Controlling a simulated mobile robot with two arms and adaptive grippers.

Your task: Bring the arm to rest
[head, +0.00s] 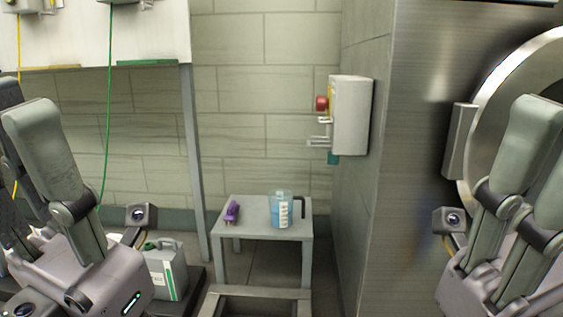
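My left gripper (22,106) is at the left edge, raised with its fingers pointing up. Part of it is cut off by the frame, and I see nothing held in it. My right gripper (535,122) is at the right edge, also raised with its fingers up. Its far side is out of frame, and I see nothing held there. The gap between the fingers does not show clearly on either gripper. Both grippers appear well apart from the small table in the middle.
A small grey table (258,232) holds a purple object (232,210) and a blue jug (281,211). A grey canister (167,270) stands low behind my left gripper. A white wall unit (351,115) and a steel machine (425,180) are right. Green cord (109,100) hangs left.

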